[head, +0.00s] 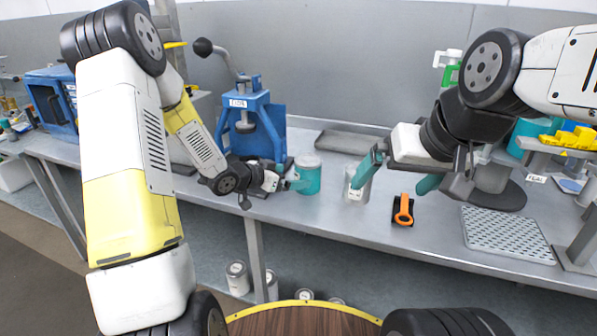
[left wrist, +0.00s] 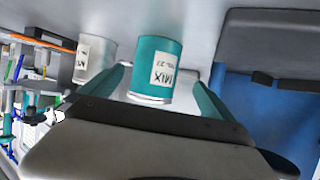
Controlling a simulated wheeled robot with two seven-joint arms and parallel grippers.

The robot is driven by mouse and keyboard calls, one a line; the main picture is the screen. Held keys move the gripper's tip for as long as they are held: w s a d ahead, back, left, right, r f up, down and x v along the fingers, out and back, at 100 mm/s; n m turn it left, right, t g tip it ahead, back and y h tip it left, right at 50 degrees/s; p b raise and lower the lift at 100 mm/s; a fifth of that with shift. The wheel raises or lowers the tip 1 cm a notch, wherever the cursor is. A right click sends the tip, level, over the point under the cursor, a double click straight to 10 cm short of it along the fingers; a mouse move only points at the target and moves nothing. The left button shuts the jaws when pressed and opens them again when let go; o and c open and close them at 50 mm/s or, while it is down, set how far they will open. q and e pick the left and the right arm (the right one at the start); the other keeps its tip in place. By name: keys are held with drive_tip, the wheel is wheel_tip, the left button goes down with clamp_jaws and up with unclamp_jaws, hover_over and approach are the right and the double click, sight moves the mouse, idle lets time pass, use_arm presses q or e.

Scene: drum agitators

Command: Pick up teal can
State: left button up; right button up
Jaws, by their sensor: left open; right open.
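The teal can (head: 307,176) stands upright on the metal bench in the head view, with a pale lid. In the left wrist view the teal can (left wrist: 154,68) shows a white label reading MIX and lies between the two teal fingers. My left gripper (head: 290,183) is open and its fingertips are at the can's left side in the head view. Whether the fingers touch it I cannot tell. My right gripper (head: 397,180) is open, above the bench near a pale can (head: 356,184). That pale can also shows in the left wrist view (left wrist: 94,58), beside the teal can.
A blue lever press (head: 252,118) stands behind my left gripper. A grey tray (head: 346,142) lies behind the cans. An orange-handled tool (head: 403,210) and a perforated plate (head: 505,233) lie to the right. Several cans stand on the floor below.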

sight(308, 176)
use_arm(q)
drive_tip(key=shift+d+f, duration=0.15)
drive_tip(key=shift+f, duration=0.2)
drive_tip(key=shift+w+d+f, duration=0.1)
drive_tip(key=shift+d, duration=0.15)
drive_tip(key=x, duration=0.7)
drive_tip(key=shift+d+r, duration=0.2)
drive_tip(key=shift+r, duration=0.2)
drive_tip(key=shift+c, duration=0.4)
drive_tip(key=c, duration=1.8)
drive_tip(key=shift+c, duration=0.2)
drive_tip(key=shift+r, duration=0.2)
